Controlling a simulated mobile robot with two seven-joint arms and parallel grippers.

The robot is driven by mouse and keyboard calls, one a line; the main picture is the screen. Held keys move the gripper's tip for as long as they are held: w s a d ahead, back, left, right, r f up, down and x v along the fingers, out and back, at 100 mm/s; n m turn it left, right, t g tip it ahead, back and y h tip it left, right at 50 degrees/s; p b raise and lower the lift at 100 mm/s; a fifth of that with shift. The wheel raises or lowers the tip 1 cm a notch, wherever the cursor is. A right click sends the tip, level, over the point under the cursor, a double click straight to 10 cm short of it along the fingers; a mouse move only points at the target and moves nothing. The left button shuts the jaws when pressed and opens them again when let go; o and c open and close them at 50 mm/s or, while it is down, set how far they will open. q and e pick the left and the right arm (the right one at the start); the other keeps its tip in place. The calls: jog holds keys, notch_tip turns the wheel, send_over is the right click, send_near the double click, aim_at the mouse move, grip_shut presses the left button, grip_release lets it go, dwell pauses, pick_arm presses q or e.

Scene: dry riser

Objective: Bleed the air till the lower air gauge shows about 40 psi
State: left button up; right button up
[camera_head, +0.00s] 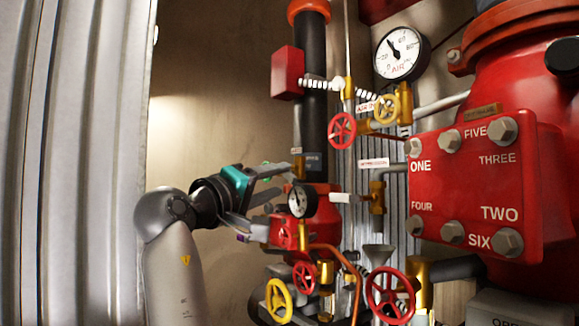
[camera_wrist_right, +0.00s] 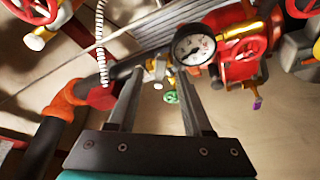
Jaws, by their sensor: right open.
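My right gripper (camera_head: 284,181) is open, its teal body at the left of the riser and its fingers pointing right. In the right wrist view its two fingers (camera_wrist_right: 160,76) stand apart, with a small green handle (camera_wrist_right: 171,97) showing between them near the tips; I cannot tell whether they touch it. The lower gauge (camera_head: 302,201), small and white-faced with a black rim, sits just right of the fingertips. It also shows in the wrist view (camera_wrist_right: 194,46). Its reading is too small to tell. My left gripper is not in view.
A larger gauge marked AIR (camera_head: 399,54) hangs higher up. Red handwheels (camera_head: 343,131) and a yellow handwheel (camera_head: 279,300) crowd the pipes. A copper pipe (camera_head: 345,262) bends below the lower gauge. A bolted red plate (camera_head: 470,185) stands at right. Bare wall (camera_head: 205,110) leaves room at left.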

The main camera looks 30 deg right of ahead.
aim_at(288, 177)
jog(key=p+x, duration=0.1)
jog(key=x, duration=0.4)
jog(key=shift+p, duration=0.3)
grip_shut()
